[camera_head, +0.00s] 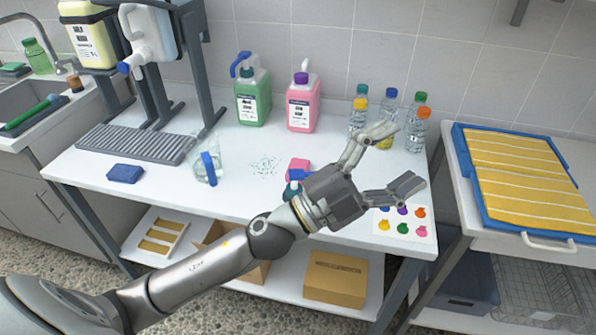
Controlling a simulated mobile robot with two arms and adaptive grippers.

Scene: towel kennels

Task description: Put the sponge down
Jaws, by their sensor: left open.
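A dark blue block that looks like a sponge (125,173) lies flat on the left part of the white table (235,190), in front of the grey drip grate. My right gripper is out of view.
A clear jug with a blue handle (208,167) stands near the blue sponge. Green (253,97) and pink (303,105) canisters and several capped bottles (415,130) stand at the back. A card with coloured dots (404,222) lies front right. A blue-rimmed yellow tray (462,160) is at right.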

